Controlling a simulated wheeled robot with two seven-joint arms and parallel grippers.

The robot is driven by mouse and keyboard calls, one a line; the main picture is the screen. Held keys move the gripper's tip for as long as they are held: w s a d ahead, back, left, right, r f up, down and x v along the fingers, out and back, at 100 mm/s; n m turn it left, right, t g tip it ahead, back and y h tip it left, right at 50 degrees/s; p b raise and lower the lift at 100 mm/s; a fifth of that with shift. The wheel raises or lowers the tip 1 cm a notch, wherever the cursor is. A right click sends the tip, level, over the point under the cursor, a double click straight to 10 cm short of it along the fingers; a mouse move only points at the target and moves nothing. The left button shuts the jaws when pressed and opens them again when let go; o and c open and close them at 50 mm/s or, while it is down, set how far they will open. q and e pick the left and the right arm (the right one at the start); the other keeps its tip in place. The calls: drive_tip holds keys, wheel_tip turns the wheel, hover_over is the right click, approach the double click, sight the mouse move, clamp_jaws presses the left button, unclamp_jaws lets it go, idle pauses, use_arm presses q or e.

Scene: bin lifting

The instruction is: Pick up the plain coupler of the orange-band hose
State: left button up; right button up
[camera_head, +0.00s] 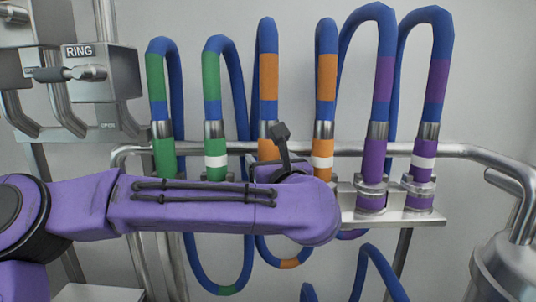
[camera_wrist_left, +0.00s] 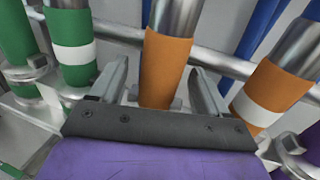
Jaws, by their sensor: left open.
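The plain coupler of the orange-band hose is solid orange (camera_head: 267,142), with a metal sleeve above it. My left forearm and wrist hide its lower part in the head view. Its mate with a white ring (camera_head: 322,147) stands to its right. In the left wrist view the plain coupler (camera_wrist_left: 165,68) appears between the two fingers of my left gripper (camera_wrist_left: 158,76). The gripper is open, with a visible gap on each side of the coupler. The white-ringed orange coupler (camera_wrist_left: 272,95) is just right of the right finger. My right gripper is out of view.
Green couplers (camera_head: 164,157) stand to the left and purple couplers (camera_head: 373,160) to the right, close by on the same rack. A metal rail (camera_head: 455,150) runs behind them. Blue hoses loop above and below. A RING-labelled metal unit (camera_head: 100,75) is at upper left.

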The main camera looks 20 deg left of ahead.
sight(267, 155)
use_arm(q)
drive_tip(key=p+x, duration=0.1)
drive_tip(key=x, duration=0.2)
drive_tip(key=shift+w+r+p, duration=0.2)
drive_tip(key=shift+w+p, duration=0.05)
drive_tip(key=shift+p, duration=0.1)
drive_tip(key=shift+w+a+f, duration=0.15)
drive_tip(key=shift+w, duration=0.05)
drive_tip(key=shift+s+a, duration=0.1)
drive_tip(key=shift+s, duration=0.1)
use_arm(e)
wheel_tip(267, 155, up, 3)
use_arm(q)
drive_tip(key=c, duration=1.3)
drive_tip(key=shift+o, duration=0.2)
